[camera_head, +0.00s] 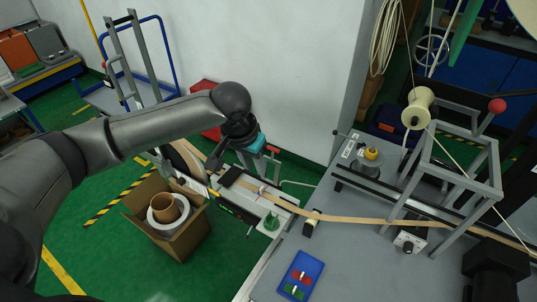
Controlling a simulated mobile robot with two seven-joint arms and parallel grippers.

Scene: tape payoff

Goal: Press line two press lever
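My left arm comes in from the left, and its gripper (243,153) hangs over the tape station (238,200) at the table's left end. A teal part (254,143) shows at the gripper; I cannot tell whether its fingers are open or shut. A lever with a red ball knob (497,105) stands on a grey metal frame (447,172) at the right, far from this gripper. I cannot tell whether it is the line two press lever. A tan tape (350,219) runs from the station across the table and under the frame.
A blue tray (301,272) with red and green pieces lies on the grey table (350,265). A yellow-knobbed device (371,154) and a small control box (409,242) stand nearby. A cardboard box (182,238) with rolls sits on the floor. A dark block (496,268) stands at lower right.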

